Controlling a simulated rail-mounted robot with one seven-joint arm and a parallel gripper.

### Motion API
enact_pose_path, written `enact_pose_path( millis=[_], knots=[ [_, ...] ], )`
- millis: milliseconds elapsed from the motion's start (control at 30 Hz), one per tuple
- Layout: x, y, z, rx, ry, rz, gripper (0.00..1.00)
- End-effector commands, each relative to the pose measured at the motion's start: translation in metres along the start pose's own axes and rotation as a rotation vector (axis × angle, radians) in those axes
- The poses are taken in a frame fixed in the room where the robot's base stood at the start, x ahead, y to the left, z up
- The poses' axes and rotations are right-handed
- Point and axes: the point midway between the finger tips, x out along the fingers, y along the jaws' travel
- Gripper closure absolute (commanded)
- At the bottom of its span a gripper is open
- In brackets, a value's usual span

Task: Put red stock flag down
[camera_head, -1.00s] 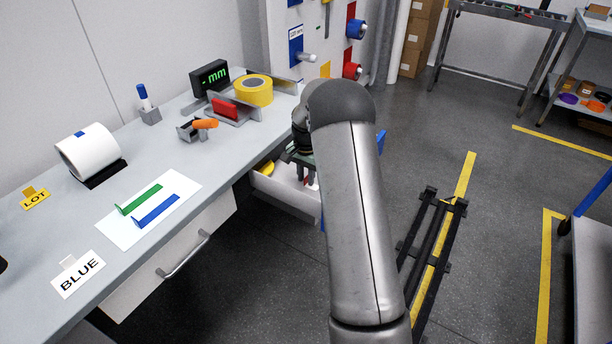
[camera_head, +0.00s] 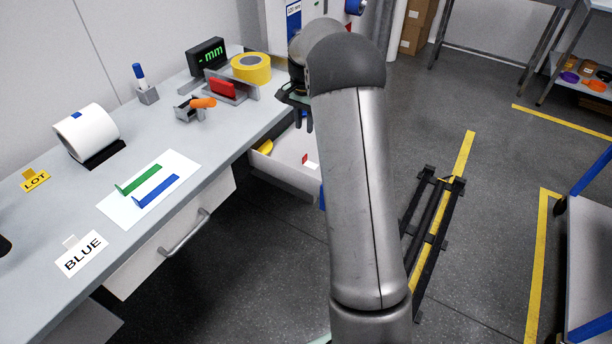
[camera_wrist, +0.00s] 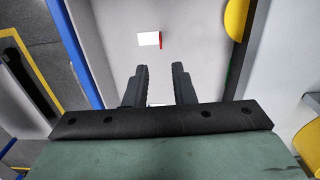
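A small white piece with a red edge, which looks like the red stock flag (camera_head: 305,158), lies in the open drawer (camera_head: 283,184). It also shows in the wrist view (camera_wrist: 148,39), on the pale drawer floor beyond my fingertips and apart from them. My gripper (camera_head: 304,124) is above the drawer. In the wrist view my gripper (camera_wrist: 160,67) has its two fingers apart, with no flag held between the tips. A small white patch (camera_wrist: 160,104) shows between the finger bases; I cannot tell what it is.
A yellow object (camera_head: 265,147) lies at the drawer's left side.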

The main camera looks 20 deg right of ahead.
Motion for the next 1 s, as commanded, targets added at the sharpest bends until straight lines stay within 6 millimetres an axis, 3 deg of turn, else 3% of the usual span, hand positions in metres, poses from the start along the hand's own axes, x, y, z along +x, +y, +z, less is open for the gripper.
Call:
enact_pose_path(
  millis=[133,267,400,500,600,700,800,1000],
  knots=[
    [-0.02,0.009,0.036,-0.097,0.001,-0.002,0.77],
    [-0.046,0.04,0.108,-0.292,0.001,-0.002,0.77],
    [-0.057,0.093,0.197,-0.546,0.002,-0.001,0.77],
    [-0.051,0.135,0.251,-0.709,0.001,0.001,0.77],
    [-0.04,0.171,0.291,-0.839,0.002,0.002,0.77],
    [-0.029,0.197,0.316,-0.926,0.001,0.004,0.77],
    [-0.022,0.21,0.328,-0.97,-0.002,0.006,0.77],
    [-0.02,0.213,0.331,-0.982,-0.003,0.007,0.77]
  ],
)
